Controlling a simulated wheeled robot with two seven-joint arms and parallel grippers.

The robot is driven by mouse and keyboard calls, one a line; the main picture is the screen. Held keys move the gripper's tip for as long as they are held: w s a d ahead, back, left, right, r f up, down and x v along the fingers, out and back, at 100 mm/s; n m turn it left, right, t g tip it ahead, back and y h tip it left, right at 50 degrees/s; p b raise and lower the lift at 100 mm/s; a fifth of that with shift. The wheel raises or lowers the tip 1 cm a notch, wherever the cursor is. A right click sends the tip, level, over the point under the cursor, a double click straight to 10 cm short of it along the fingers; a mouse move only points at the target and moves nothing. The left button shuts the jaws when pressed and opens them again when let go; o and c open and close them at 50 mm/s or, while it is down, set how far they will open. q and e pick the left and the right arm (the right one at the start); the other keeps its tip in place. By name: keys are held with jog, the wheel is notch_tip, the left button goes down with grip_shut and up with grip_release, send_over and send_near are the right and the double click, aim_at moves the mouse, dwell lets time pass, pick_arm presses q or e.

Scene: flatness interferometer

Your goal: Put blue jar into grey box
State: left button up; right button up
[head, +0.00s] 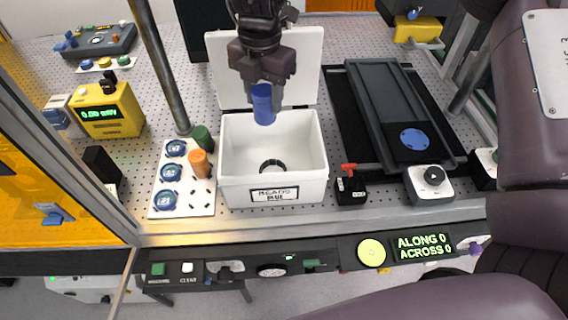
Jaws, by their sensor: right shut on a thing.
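My right gripper (262,82) comes in from the top middle, pointing down, and is shut on the blue jar (263,106). The jar is a small upright blue cylinder, its top partly hidden by the gripper. It appears above the back part of the pale grey box (240,190), whose lid (306,80) stands open behind it. The box has a printed label on its front and a small dark ring (272,166) on its floor. My left gripper is not in view.
A white board (180,207) left of the box carries several blue-topped pieces, with a green jar (202,136) and an orange jar (199,163) at its right edge. A yellow meter (106,110) stands farther left. A dark slide stage (385,95) lies right. A metal post (160,65) rises left of the gripper.

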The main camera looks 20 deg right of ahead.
jog(key=shift+d+f, duration=0.15)
jog(key=shift+f, duration=3.25)
jog(key=shift+d+f, duration=0.2)
jog(key=shift+f, duration=3.15)
jog(key=shift+d+f, duration=0.15)
jog(key=shift+f, duration=3.25)
jog(key=shift+f, duration=0.1)
jog(key=o, duration=1)
jog(key=shift+r, duration=0.2)
notch_tip(320, 180, up, 12)
